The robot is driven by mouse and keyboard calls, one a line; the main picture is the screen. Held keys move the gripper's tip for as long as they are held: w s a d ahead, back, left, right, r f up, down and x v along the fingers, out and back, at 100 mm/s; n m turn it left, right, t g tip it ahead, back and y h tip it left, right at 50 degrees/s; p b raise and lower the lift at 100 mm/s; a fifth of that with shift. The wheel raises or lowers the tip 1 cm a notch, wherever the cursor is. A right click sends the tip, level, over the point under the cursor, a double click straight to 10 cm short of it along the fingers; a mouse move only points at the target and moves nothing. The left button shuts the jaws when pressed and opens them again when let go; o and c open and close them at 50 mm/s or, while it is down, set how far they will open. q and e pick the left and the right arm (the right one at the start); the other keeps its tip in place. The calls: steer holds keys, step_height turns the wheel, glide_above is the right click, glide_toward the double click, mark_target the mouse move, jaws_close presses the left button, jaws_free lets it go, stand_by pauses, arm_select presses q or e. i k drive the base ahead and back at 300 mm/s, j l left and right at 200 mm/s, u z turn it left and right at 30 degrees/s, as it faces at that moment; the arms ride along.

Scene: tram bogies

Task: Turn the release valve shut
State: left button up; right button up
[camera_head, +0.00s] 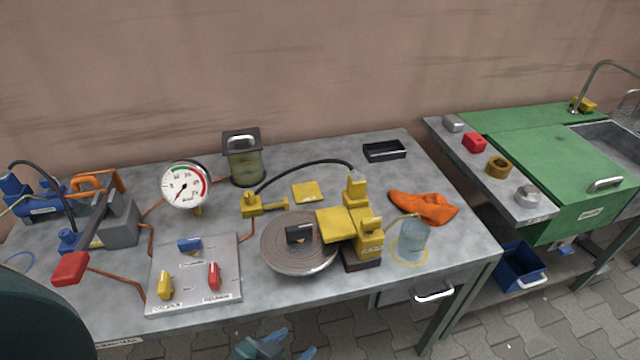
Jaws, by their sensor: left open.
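A grey valve panel (194,262) lies on the bench at the front left. It carries a blue handle (189,244) at the back, a yellow handle (165,286) at front left and a red handle (214,276) at front right. Small labels sit by the handles, too small to read surely, so I cannot tell which one is the release valve. The red and yellow handles point roughly front to back; the blue one lies crosswise. My left gripper (292,345) is open and empty at the bottom edge, in front of the bench and to the right of the panel, touching no handle. My right gripper is out of view.
A pressure gauge (185,187) stands behind the panel, its needle near the low left. A hand pump with a red grip (70,268) is at left. A round coiled disc (288,262) and yellow tool (369,240) lie right of the panel. A glass jar (413,241) stands farther right.

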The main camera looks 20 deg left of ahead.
mark_target(215, 280)
steer(key=j+u, duration=0.15)
steer(key=u, duration=0.2)
steer(key=j+u, duration=0.15)
steer(key=u, duration=0.2)
steer(key=j+u, duration=0.2)
steer(key=u, duration=0.15)
steer(key=k, duration=0.05)
